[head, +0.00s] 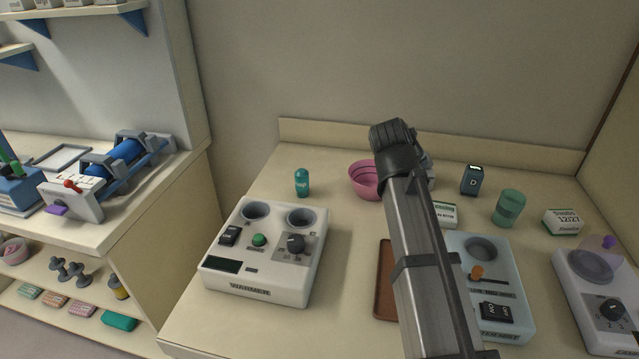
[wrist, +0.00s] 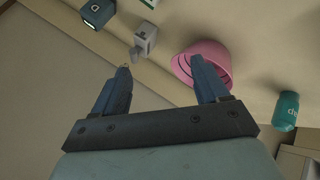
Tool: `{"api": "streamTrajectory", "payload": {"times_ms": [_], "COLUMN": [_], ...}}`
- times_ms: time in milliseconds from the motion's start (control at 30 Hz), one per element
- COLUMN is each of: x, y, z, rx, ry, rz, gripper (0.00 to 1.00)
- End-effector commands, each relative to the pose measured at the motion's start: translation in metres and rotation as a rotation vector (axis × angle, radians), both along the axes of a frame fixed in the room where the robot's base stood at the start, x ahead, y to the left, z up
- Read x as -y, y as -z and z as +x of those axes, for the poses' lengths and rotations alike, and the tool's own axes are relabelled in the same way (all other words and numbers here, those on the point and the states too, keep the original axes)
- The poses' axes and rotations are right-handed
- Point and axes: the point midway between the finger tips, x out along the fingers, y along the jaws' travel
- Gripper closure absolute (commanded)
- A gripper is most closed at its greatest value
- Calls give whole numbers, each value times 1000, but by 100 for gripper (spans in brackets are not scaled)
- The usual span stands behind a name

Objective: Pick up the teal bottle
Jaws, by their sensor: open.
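The teal bottle (head: 302,182) stands upright on the counter behind the white warmer, left of the pink bowl in the head view. It has a rounded top and pale lettering. In the wrist view the teal bottle (wrist: 286,111) is at the right edge, outside my fingers. My gripper (wrist: 161,68) is open, with a wide empty gap between its two fingers. Its right finger overlaps the pink bowl in that view. In the head view my arm hides the gripper's fingers.
The pink bowl (head: 364,180) stands between the bottle and my arm. The white warmer (head: 262,281) is in front of the bottle. A teal-green jar (head: 508,207), a dark "D" container (head: 472,181) and small boxes stand to the right. A brown tray (head: 384,285) lies partly under my arm's outline.

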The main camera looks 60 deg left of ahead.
Motion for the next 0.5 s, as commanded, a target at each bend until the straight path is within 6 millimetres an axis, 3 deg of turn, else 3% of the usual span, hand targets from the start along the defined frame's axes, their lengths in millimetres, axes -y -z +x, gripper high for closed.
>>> {"api": "streamTrajectory", "payload": {"times_ms": [33, 200, 333, 500], "x": [-47, -138, -179, -198], "y": [-4, -6, -11, -14], "z": [-16, -88, -131, -158], "rx": [-89, -376, -524, -611], "ry": [-11, -22, -28, -31], "rz": [33, 100, 112, 112], "gripper": [26, 26, 26, 26]}}
